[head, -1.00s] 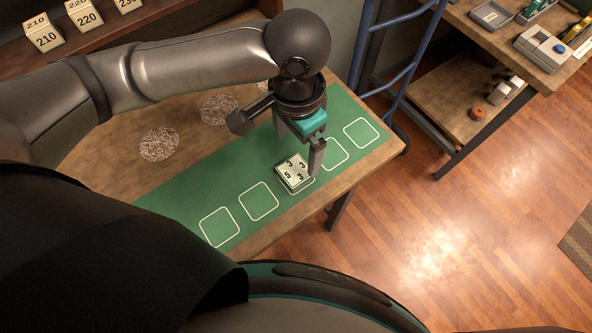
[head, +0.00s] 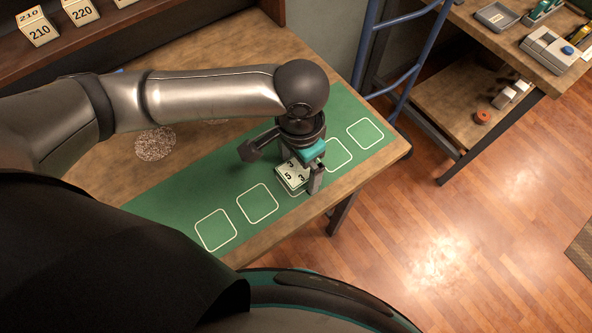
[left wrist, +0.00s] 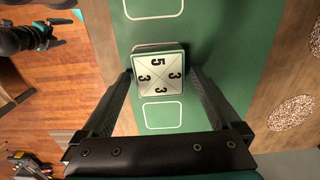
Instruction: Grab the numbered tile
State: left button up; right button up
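The numbered tile (head: 290,177) is a pale square with a 5 and 3s between crossing diagonals. It sits on the green mat (head: 172,201) of the table, over one of the white outlined squares. In the left wrist view the tile (left wrist: 159,74) shows whole, with a pale edge at its upper side. My left gripper (head: 285,172) is low over it and partly hides it in the head view. Its fingers are open on either side of the tile, with small gaps visible. My right gripper (left wrist: 63,31) appears far off in the left wrist view, fingers apart and empty.
Outlined squares on either side of the tile are empty. Speckled round patches (head: 155,143) lie on the wooden table. Numbered blocks (head: 38,27) stand on a shelf at upper left. A blue metal frame (head: 405,69) stands behind the table, and a workbench (head: 481,33) is at upper right.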

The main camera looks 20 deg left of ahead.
pick_arm(q)
jog(key=c, duration=1.4)
jog(key=shift+r, duration=0.1)
